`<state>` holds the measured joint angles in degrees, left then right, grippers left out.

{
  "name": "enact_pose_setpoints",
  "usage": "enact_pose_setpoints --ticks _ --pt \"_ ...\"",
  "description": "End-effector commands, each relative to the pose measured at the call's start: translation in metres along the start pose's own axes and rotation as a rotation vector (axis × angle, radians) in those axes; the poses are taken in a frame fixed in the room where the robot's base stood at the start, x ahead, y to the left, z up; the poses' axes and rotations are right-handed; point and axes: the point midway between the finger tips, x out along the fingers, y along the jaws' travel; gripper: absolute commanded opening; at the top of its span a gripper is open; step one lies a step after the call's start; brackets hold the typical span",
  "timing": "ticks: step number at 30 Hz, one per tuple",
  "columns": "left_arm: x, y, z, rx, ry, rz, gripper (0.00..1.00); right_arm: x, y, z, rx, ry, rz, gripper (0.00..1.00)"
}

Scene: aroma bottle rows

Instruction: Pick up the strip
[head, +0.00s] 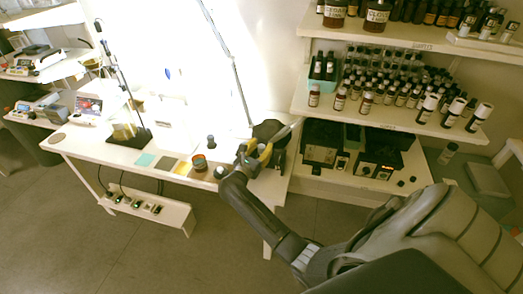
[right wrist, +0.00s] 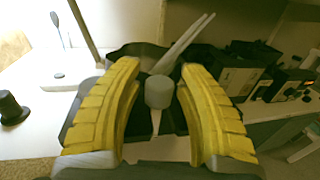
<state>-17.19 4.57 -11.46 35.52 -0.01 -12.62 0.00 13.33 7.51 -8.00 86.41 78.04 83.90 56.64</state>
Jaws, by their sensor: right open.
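Pale, thin strips (right wrist: 186,40) stand tilted up to the right in the right wrist view, just beyond the fingertips. One pale strip also shows in the head view (head: 284,132) beside my right gripper. My right gripper (head: 257,151) has yellow fingers and is open in the right wrist view (right wrist: 160,68). A grey round-topped piece (right wrist: 159,92) shows between the fingers, in front of a black holder (right wrist: 140,52). The fingers hide part of this holder; it also shows in the head view (head: 268,128). I cannot tell whether the fingers touch anything. My left gripper is not in view.
Shelves of several bottles (head: 400,96) stand to the right, above black boxes (head: 376,166). A small black object (right wrist: 12,108) stands left of the gripper.

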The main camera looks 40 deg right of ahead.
Motion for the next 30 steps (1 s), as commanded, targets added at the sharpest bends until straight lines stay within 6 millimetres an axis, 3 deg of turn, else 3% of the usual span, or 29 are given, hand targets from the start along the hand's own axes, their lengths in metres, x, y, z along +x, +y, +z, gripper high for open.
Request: enact_pose_setpoints --ticks 8,17,30 --pt "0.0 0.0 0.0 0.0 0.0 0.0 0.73 0.0006 0.0001 0.0 0.0 0.0 0.0 0.4" --pt "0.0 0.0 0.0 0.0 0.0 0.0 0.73 0.0004 0.0001 0.0001 0.0 0.0 0.0 0.06" --pt "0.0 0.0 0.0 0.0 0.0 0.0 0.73 0.0004 0.0003 0.0023 0.001 0.0 0.0 0.05"
